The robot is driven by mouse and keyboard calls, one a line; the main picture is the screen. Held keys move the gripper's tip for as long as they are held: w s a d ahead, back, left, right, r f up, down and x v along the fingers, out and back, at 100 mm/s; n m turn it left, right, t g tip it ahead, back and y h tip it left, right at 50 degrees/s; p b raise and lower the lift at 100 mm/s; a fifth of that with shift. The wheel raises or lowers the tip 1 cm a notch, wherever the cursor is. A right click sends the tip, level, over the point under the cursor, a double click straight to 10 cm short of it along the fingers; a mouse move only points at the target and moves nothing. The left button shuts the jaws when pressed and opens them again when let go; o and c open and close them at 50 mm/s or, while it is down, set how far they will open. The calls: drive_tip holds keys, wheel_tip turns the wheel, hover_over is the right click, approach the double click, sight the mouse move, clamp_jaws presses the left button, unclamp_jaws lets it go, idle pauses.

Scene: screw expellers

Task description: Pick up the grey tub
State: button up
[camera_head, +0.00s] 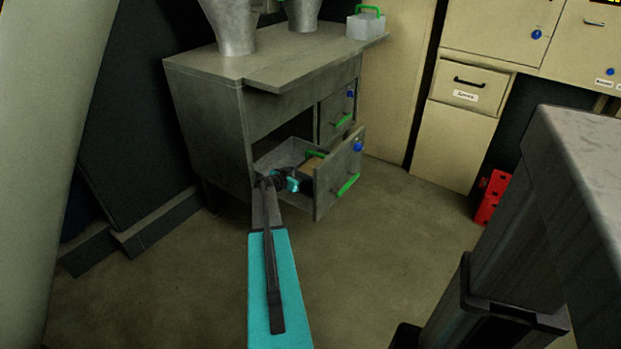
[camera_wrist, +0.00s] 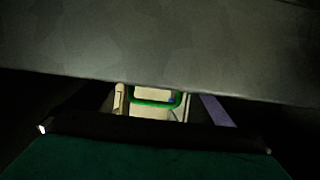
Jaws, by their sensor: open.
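A light grey tub (camera_head: 365,27) with a green handle stands on the right end of the metal cabinet's top. My arm reaches into the cabinet's open drawer (camera_head: 325,194), well below that tub. My gripper (camera_head: 293,183) is at the drawer, and its fingers are hard to make out there. A green handle (camera_head: 316,154) and a tan surface show inside the drawer beside my gripper; I cannot tell what they belong to. The dark wrist view shows a green loop (camera_wrist: 152,103) ahead, with pale surfaces behind it. My gripper is open.
The grey metal cabinet (camera_head: 204,80) carries two metal funnels (camera_head: 232,25) (camera_head: 303,14). Beige cabinets (camera_head: 455,135) and a red object (camera_head: 492,197) stand at right. A broad grey surface (camera_wrist: 160,45) fills the upper wrist view. Floor in front is clear.

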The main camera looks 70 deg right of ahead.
drive_tip(key=shift+r, duration=0.4)
drive_tip(key=shift+d, duration=0.1)
drive_tip(key=shift+x, duration=2.55)
drive_tip(key=shift+s, duration=0.1)
drive_tip(key=c, duration=0.9)
